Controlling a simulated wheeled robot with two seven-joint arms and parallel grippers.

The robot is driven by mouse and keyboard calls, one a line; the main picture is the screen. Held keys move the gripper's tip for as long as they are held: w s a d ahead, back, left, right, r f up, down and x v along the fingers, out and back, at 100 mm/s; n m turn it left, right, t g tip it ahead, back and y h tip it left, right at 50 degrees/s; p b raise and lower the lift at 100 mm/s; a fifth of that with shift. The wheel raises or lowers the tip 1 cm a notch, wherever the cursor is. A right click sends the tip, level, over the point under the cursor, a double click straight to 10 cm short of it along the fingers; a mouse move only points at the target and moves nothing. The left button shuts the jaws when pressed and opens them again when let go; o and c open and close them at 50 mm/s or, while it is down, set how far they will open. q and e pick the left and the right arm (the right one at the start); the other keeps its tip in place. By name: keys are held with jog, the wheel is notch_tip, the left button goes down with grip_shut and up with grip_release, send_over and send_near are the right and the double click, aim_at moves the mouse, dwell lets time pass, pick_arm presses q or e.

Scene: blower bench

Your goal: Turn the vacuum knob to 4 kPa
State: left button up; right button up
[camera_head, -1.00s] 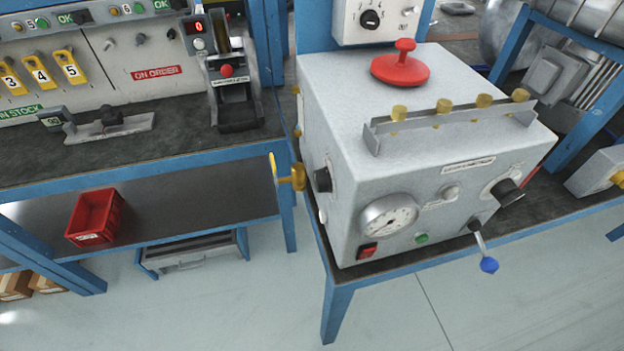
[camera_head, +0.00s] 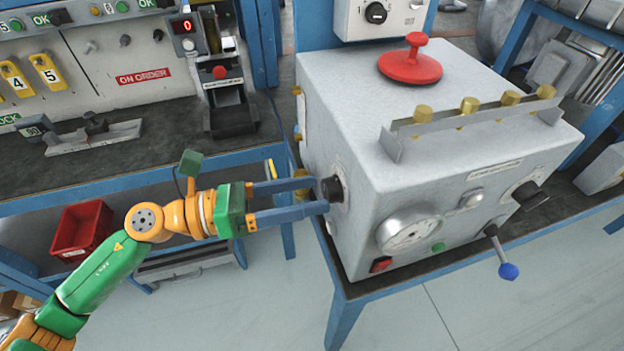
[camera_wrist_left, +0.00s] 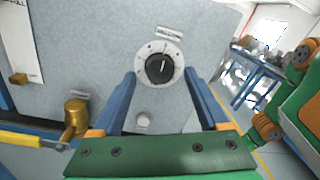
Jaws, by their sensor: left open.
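The black vacuum knob (camera_head: 332,189) sits on the left side face of the grey box (camera_head: 350,250). In the left wrist view the knob (camera_wrist_left: 159,69) shows face-on, on a round pale dial plate with small marks; the numbers are too small to read. My left gripper (camera_head: 318,192) is open, its two blue fingers pointing at the knob. In the left wrist view its fingers (camera_wrist_left: 158,82) lie to the left and right of the knob. I cannot tell whether they touch it. The round gauge (camera_head: 408,229) is on the front face; its reading is not legible. My right gripper is not in view.
A yellow-handled brass valve (camera_wrist_left: 75,118) sits low and left of the knob in the wrist view. The box carries a red mushroom-shaped handle (camera_head: 411,65), a rail with several brass knobs (camera_head: 470,122) and a blue-tipped lever (camera_head: 508,271). A red bin (camera_head: 82,228) sits on the lower shelf.

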pick_arm(q)
jog(key=shift+w+d+r, duration=0.15)
jog(key=shift+d, duration=0.45)
jog(key=shift+d+f, duration=0.15)
jog(key=shift+f, duration=0.05)
grip_shut()
jog(key=n+p, duration=0.2)
jog(key=n, duration=0.1)
jog(key=shift+r+n, duration=0.1)
jog(key=shift+n, duration=0.2)
jog(key=shift+n+p, duration=0.9)
jog(key=shift+n, duration=1.4)
